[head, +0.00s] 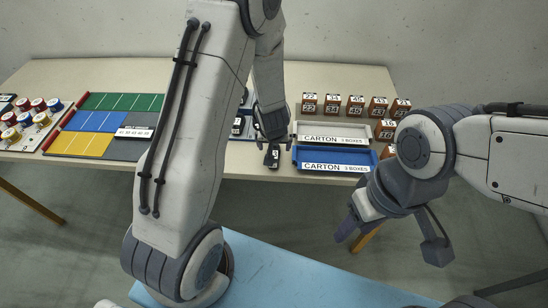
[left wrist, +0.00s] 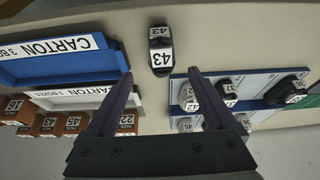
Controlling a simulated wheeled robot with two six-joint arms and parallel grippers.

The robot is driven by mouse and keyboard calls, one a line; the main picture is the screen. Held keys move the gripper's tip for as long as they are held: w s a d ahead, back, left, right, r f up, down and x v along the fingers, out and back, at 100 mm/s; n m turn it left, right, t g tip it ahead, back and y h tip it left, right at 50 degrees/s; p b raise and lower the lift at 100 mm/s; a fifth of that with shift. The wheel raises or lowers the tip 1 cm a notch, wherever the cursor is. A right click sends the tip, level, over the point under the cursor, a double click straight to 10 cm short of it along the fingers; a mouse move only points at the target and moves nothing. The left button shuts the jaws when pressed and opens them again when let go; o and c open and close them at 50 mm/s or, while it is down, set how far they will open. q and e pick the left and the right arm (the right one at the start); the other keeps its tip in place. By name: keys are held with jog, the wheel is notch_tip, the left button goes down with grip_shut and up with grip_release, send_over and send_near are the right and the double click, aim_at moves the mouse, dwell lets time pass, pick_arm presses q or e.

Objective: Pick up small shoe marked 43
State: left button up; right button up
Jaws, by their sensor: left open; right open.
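A small dark shoe with white labels marked 43 (left wrist: 160,50) lies on the bare tabletop; in the head view the shoe (head: 271,156) is near the table's front edge, left of the blue carton tray. My left gripper (left wrist: 161,73) is open and empty, its fingertips either side of the shoe's line and just short of it in the left wrist view. In the head view the left gripper (head: 272,138) is just above and behind the shoe and partly hides it. My right gripper (head: 394,240) is open and empty, in front of the table over the floor.
A blue carton tray (head: 333,169) and a white one (head: 332,141) stand right of the shoe, with several brown numbered boxes (head: 356,104) beyond. A board with small numbered shoes (left wrist: 244,78) lies beside it. A coloured mat (head: 98,120) lies left. My left arm hides part of the table.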

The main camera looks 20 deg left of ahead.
aim_at(273, 153)
pick_arm(q)
jog(key=shift+x, duration=1)
jog(key=b+x, duration=0.1)
jog(key=x, duration=0.1)
jog(key=b+x, duration=0.1)
jog(key=x, duration=0.1)
jog(key=shift+s+a+f, duration=0.1)
jog(key=shift+s+f, duration=0.15)
jog(key=shift+s, duration=0.1)
jog(key=shift+w+f, duration=0.2)
jog(key=shift+f, duration=0.25)
grip_shut()
jog(key=shift+r, duration=0.15)
